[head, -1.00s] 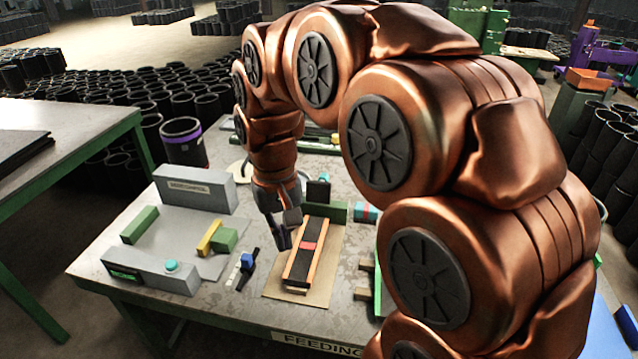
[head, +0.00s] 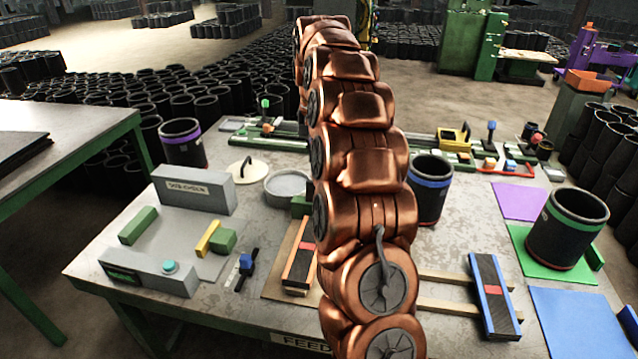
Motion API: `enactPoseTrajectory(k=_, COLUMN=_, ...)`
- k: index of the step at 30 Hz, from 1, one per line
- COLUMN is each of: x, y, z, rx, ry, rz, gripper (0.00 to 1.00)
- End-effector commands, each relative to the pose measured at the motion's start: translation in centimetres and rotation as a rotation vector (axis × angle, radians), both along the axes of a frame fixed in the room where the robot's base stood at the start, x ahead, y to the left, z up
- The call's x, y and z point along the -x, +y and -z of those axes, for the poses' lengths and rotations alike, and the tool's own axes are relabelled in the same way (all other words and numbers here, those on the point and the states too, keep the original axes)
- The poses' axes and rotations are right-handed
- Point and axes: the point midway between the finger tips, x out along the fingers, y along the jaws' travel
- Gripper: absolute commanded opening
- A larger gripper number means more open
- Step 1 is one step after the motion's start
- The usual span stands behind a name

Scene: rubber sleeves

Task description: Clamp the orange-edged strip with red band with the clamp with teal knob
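The orange-edged strip (head: 298,255) is black with orange long edges and a red band (head: 306,246) across its middle. It lies on a tan board (head: 275,284) near the front of the table, and my arm hides its right part. My gripper is hidden behind my arm, which reaches toward the back of the table. A clamp with a green knob (head: 265,104) stands at the back left of the table. I cannot make out a clamp with a clearly teal knob; one may be behind my arm. A teal round button (head: 170,266) sits on a grey device at front left.
A blue-edged strip with a red band (head: 494,296) lies at right on wooden rails. Sleeves with a blue band (head: 430,190) and a green band (head: 566,228) stand upright. A grey round dish (head: 288,187) sits beside my arm. A blue-knobbed tool (head: 246,264) lies left of the strip.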

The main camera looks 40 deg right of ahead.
Motion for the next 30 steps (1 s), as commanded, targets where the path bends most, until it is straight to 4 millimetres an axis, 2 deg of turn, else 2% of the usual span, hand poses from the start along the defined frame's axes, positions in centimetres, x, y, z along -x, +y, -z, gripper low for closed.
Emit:
enactPoseTrajectory(k=3, x=-0.5, y=-1.3, z=0.2, rx=0.007, ry=-0.007, rz=0.028, gripper=0.00)
enactPoseTrajectory(k=6, x=-0.6, y=-1.6, z=0.3, rx=0.008, ry=-0.008, rz=0.037, gripper=0.00)
enactPoseTrajectory(k=19, x=-0.5, y=-1.6, z=0.5, rx=0.006, ry=-0.005, rz=0.037, gripper=0.00)
enactPoseTrajectory(k=30, x=-0.5, y=-1.7, z=3.9, rx=0.006, ry=-0.003, rz=0.037, gripper=0.00)
